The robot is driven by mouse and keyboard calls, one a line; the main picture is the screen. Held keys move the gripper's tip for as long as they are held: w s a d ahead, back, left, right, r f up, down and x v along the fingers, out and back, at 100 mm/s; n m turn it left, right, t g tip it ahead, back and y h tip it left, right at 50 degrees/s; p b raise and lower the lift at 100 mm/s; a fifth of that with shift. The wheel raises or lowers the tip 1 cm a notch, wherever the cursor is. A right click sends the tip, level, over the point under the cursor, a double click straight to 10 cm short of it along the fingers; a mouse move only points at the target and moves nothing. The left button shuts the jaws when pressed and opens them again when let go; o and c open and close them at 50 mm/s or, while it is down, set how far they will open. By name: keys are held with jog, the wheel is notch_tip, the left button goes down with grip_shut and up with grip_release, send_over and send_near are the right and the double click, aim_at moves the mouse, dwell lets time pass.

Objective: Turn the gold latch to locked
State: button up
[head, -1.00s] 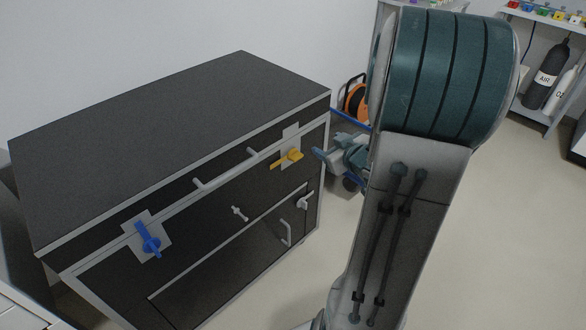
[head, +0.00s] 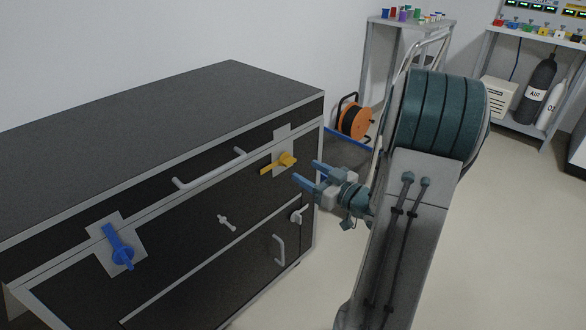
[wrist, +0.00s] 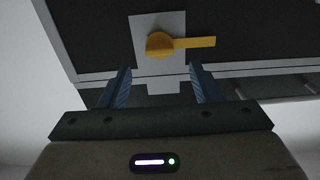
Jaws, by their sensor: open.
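The gold latch (head: 280,164) sits on a pale plate near the right end of the dark cabinet's front. Its handle lies roughly level, pointing left from its round hub in the head view. In the wrist view the gold latch (wrist: 178,43) lies beyond the fingertips, with its handle pointing right. My gripper (head: 306,174) is open and empty, just right of the latch and apart from it. In the wrist view the two blue fingers of my gripper (wrist: 158,80) are spread, with the latch's plate ahead between them.
A blue latch (head: 118,248) is on another pale plate at the cabinet's left. The dark cabinet (head: 180,105) has a drawer handle (head: 210,170) between the latches and a door handle (head: 279,250) below. An orange cable reel (head: 354,120) stands behind. Floor at right is clear.

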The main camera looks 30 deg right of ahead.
aim_at(291, 162)
jog(key=b+x, duration=0.1)
jog(key=x, duration=0.5)
jog(key=shift+w, duration=0.1)
jog(key=c, duration=1.1)
jog(key=shift+a, duration=0.15)
grip_shut()
